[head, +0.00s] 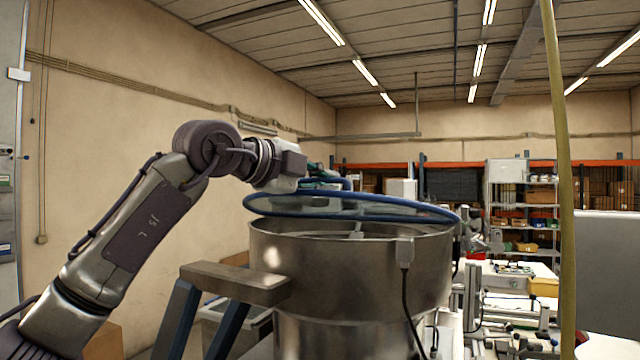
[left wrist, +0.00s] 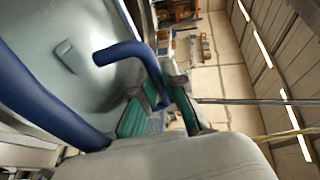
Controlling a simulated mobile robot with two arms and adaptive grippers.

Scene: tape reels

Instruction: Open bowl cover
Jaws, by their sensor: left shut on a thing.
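A large metal bowl (head: 350,262) stands in the middle of the head view. Its cover (head: 352,208) is a clear lid with a blue rim and a bent blue handle (head: 345,183). The rim is above the bowl's edge, with a gap at the left, and looks slightly tilted. My left gripper (head: 318,181) reaches over from the left and is shut on the handle. In the left wrist view, the green-padded fingers (left wrist: 160,110) close around the end of the blue handle (left wrist: 130,50). The clear lid (left wrist: 75,50) lies beside them. My right gripper is not in view.
A bench-like metal stand (head: 235,280) with blue legs is in front of the bowl at the left. A dark cable (head: 406,305) hangs down the bowl's front. A yellowish pole (head: 562,150) stands at the right. Cluttered work tables (head: 520,280) and shelves (head: 520,195) are behind.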

